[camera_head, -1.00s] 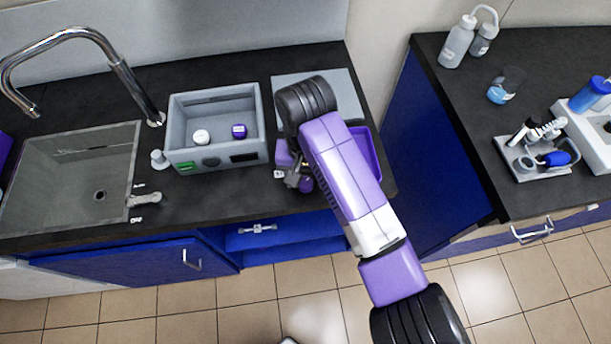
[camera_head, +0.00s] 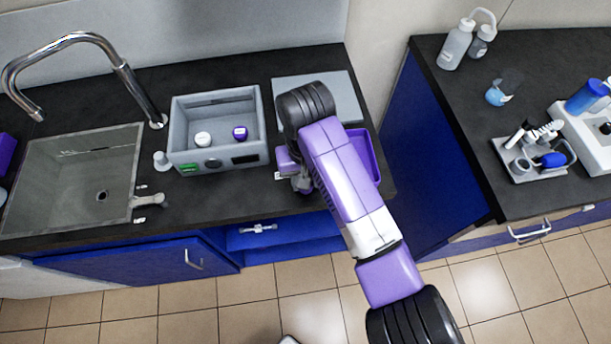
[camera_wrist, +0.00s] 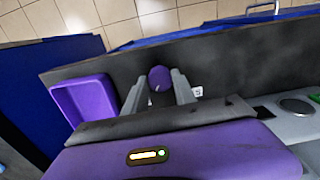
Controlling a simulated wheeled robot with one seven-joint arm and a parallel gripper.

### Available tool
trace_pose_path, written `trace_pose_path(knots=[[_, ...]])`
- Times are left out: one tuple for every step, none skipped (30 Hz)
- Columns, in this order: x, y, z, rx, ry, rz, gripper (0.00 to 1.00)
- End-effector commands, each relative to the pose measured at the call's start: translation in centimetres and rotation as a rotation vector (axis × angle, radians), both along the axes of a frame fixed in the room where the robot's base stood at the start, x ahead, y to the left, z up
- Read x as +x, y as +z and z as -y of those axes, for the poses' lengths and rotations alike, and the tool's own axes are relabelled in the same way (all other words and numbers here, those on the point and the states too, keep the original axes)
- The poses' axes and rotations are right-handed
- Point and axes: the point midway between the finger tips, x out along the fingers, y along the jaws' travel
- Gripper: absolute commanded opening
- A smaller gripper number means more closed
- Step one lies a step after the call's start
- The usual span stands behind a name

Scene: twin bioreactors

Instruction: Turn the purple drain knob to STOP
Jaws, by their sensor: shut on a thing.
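The purple drain knob (camera_wrist: 160,76) is a small round knob with a pale mark on its face. In the wrist view it sits between the two grey fingertips of my gripper (camera_wrist: 159,84), which is shut on it. A small white label (camera_wrist: 197,91) with dark marks lies on the dark surface just right of the right finger; I cannot read it. In the head view my gripper (camera_head: 298,182) is low at the counter's front edge, and my arm and wrist hide the knob.
A purple tray (camera_wrist: 82,100) is beside the left finger; it also shows in the head view (camera_head: 372,158). A grey box (camera_head: 218,161) holding a white and a purple round piece stands left of my wrist. The sink (camera_head: 65,190) is farther left. A grey slab (camera_head: 340,92) lies behind my wrist.

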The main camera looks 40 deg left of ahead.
Motion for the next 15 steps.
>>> trace_pose_path(knots=[[0.02, 0.32, 0.01, 0.0, 0.038, 0.0, 0.0], [0.02, 0.32, 0.0, 0.0, 0.065, 0.0, 0.0], [0.01, 0.32, 0.01, 0.0, 0.104, 0.0, 0.0], [0.01, 0.32, 0.01, 0.0, 0.133, 0.0, 0.0], [0.0, 0.32, 0.0, 0.0, 0.162, 0.001, 0.0], [-0.01, 0.31, -0.01, 0.0, 0.2, 0.001, 0.0], [-0.02, 0.31, -0.01, 0.0, 0.229, 0.001, 0.0], [-0.02, 0.3, -0.03, 0.0, 0.258, 0.0, 0.0], [-0.01, 0.29, -0.03, 0.001, 0.295, 0.0, 0.0], [0.0, 0.28, -0.04, 0.001, 0.324, 0.0, 0.0], [-0.01, 0.28, -0.06, 0.001, 0.353, 0.0, 0.0], [-0.01, 0.28, -0.06, 0.001, 0.39, 0.0, 0.0], [-0.01, 0.28, -0.06, 0.001, 0.419, 0.0, 0.0], [-0.01, 0.28, -0.06, 0.001, 0.448, 0.001, 0.0], [0.0, 0.29, -0.06, 0.001, 0.485, 0.001, 0.0]])
